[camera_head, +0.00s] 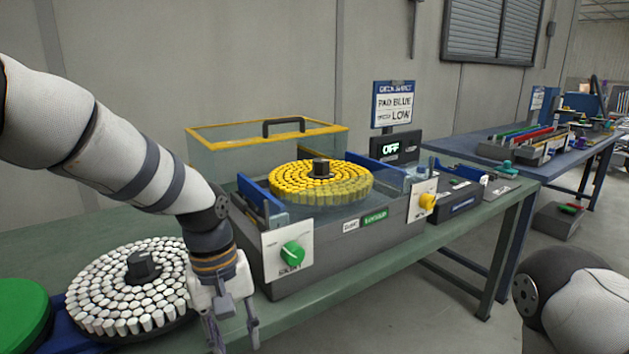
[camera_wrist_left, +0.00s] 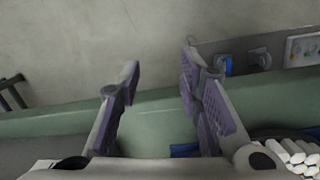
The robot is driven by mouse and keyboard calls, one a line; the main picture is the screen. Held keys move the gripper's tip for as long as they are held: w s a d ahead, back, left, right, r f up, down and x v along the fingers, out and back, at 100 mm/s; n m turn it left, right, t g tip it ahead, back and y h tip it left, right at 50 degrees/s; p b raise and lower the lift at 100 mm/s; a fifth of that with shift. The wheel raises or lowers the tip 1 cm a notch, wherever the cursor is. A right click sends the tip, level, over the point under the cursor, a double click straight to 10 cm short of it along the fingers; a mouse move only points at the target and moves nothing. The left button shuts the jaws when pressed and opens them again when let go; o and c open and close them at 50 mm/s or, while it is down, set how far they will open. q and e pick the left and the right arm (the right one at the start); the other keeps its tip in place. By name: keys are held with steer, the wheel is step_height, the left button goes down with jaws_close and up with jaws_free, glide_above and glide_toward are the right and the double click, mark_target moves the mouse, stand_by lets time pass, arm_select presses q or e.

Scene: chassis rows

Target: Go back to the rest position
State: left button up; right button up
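My left gripper (camera_head: 232,338) hangs fingers down at the front edge of the green bench (camera_head: 387,252), just right of a round tray of white pieces (camera_head: 128,285). In the left wrist view the left gripper (camera_wrist_left: 161,68) has its two purple-padded fingers spread apart, with nothing between them. The green bench (camera_wrist_left: 62,123) shows behind the fingers there. Of my right arm, only a rounded part shows at the lower right of the head view; its gripper is out of the picture.
A machine with a green knob (camera_head: 292,254) and a disc of yellow pieces (camera_head: 317,186) stands right of the left gripper. A clear yellow-rimmed cover (camera_head: 232,149) is behind it. A green disc (camera_head: 20,318) lies far left. A blue table (camera_head: 483,151) stands at the right.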

arm_select(q)
steer(key=s+a+f+m, duration=0.1)
steer(key=s+a+f, duration=0.1)
steer(key=s+f, duration=0.75)
steer(key=s+a+f+m, duration=0.1)
steer(key=s+a+f, duration=0.1)
steer(key=s+f, duration=0.7)
steer(key=s+a+f+m, duration=0.1)
steer(key=s+a+f, duration=0.1)
steer(key=s, duration=0.6)
steer(key=s+a+f+m+y, duration=0.1)
steer(key=s+a, duration=0.3)
steer(key=s, duration=0.3)
steer(key=shift+s+f+g, duration=0.3)
steer(key=shift+s+f, duration=0.05)
arm_select(e)
steer(key=shift+s, duration=0.25)
arm_select(q)
steer(key=shift+a, duration=0.1)
